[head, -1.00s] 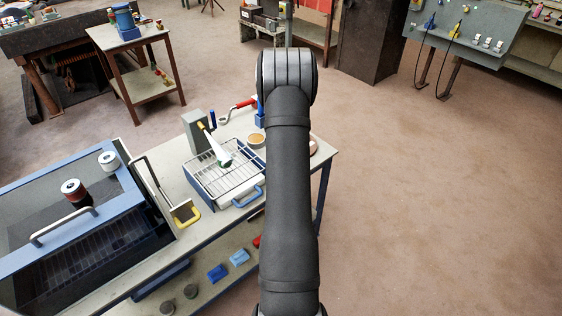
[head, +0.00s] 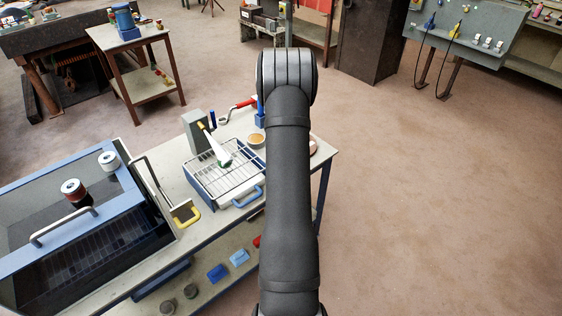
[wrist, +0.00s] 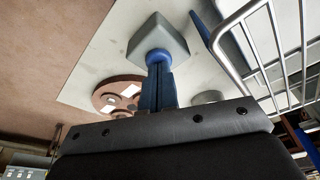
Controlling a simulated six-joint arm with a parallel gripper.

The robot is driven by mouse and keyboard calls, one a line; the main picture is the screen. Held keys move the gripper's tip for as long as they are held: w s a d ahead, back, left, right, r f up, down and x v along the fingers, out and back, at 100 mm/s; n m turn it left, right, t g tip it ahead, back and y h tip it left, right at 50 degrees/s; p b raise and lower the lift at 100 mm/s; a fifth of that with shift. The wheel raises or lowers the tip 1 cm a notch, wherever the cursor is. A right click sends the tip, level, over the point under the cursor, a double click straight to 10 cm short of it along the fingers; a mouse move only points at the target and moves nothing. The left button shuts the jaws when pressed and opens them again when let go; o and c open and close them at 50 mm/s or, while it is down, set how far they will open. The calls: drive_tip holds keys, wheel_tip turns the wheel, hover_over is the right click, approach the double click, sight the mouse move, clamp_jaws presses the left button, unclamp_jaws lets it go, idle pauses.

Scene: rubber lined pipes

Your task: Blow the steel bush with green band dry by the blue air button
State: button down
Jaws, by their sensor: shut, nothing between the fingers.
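In the wrist view the blue air button (wrist: 158,57) is a round blue cap on a grey block (wrist: 160,38). My gripper (wrist: 157,70) has its two blue fingers shut and empty, with the tips at the button; they appear to touch it, but how far it is pressed I cannot tell. In the head view my arm hides the gripper and button. A small piece with green on it, apparently the steel bush with green band (head: 225,163), is on the wire rack (head: 240,180). A pale cone (head: 214,148) runs down to it from a yellow nozzle (head: 201,125).
A round red-brown holder (wrist: 104,98) lies beside the button block. The rack's wires (wrist: 258,65) rise close by on the right. Open floor lies to the right.

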drive_tip(key=shift+s, duration=0.1)
idle(0.3)
drive_tip(key=w+v, duration=0.1)
drive_tip(key=v, duration=0.5)
drive_tip(key=shift+w+a+r, duration=0.15)
drive_tip(key=shift+r, duration=0.35)
